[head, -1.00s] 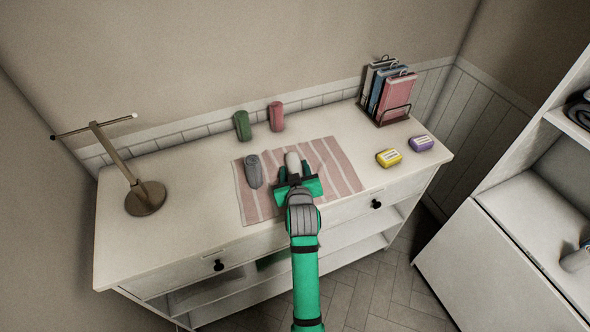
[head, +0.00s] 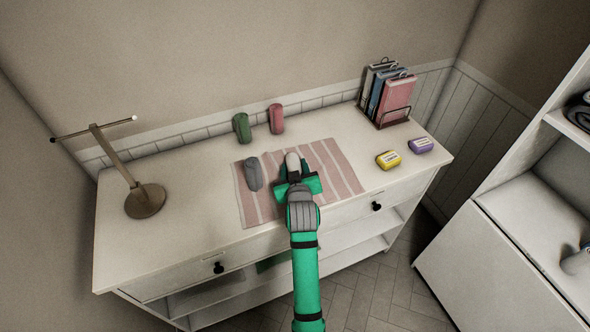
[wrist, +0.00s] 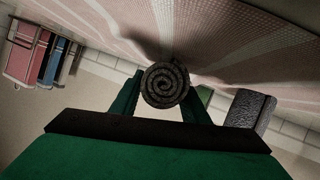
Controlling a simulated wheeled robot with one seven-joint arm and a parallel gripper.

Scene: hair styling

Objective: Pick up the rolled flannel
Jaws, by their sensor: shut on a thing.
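The rolled flannel (head: 292,162) is a pale roll over the striped pink cloth on the dresser. In the wrist view its end shows as a dark spiral (wrist: 164,85) between the fingers. My gripper (head: 294,177) comes from the front and is shut on the roll, with one finger on each side. In the wrist view my gripper (wrist: 165,105) has the cloth close beside the roll; I cannot tell whether they touch. The roll's near part is hidden by my gripper in the head view.
A grey roll (head: 253,173) stands close on the left. Green (head: 242,127) and pink (head: 276,118) rolls stand at the back. The striped cloth (head: 340,175) lies beneath. Yellow (head: 388,159) and purple (head: 421,145) packs, a book rack (head: 393,118) and a metal stand (head: 146,200) flank it.

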